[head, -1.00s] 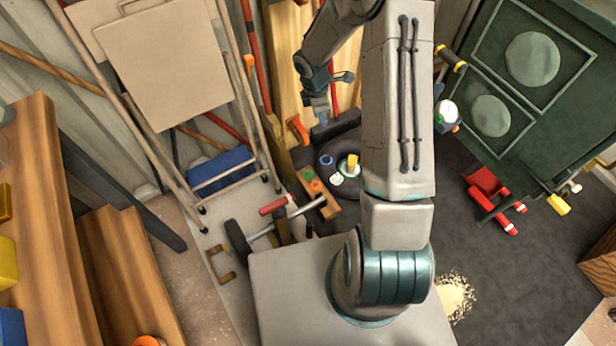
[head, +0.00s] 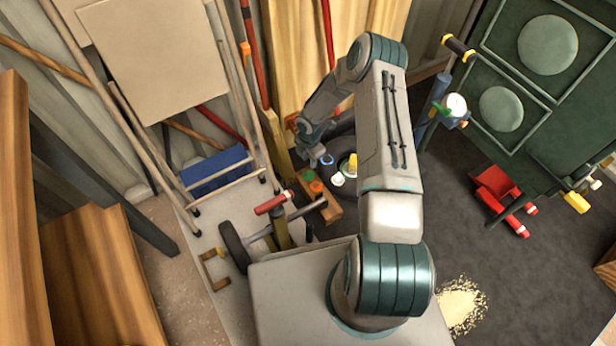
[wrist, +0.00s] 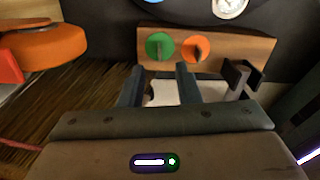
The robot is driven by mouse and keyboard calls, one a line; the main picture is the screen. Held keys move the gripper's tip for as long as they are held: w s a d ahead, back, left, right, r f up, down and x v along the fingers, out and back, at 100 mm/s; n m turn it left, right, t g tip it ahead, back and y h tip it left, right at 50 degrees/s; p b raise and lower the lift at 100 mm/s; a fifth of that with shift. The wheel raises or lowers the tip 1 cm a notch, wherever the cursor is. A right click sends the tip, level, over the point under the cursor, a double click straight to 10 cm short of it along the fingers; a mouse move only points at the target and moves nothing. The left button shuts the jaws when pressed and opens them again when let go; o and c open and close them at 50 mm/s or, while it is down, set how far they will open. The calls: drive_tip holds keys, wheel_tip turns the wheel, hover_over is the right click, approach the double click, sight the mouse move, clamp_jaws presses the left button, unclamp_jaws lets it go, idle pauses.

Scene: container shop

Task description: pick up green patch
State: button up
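The green patch (wrist: 160,46) is a small round disc on the face of a wooden block (wrist: 228,43), next to an orange disc (wrist: 195,48). In the head view the green patch (head: 309,176) shows small on the block (head: 331,212), just left of my gripper (head: 323,160). In the wrist view my gripper (wrist: 160,72) is open, with its two fingers apart and nothing held between them. The patch lies beyond the fingertips, roughly between them in the picture, and apart from them.
A dark round item with a white dial (wrist: 229,7) lies beyond the block. An orange rounded part (wrist: 45,43) is at the left in the wrist view. A red-handled tool (head: 274,203) and a blue box (head: 216,172) lie left of the block.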

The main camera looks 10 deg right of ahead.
sight(309, 171)
drive_tip(key=shift+a+f+b, duration=0.2)
drive_tip(key=shift+f+b, duration=1.55)
drive_tip(key=shift+f, duration=1.45)
drive_tip(key=shift+c, duration=0.3)
clamp_jaws()
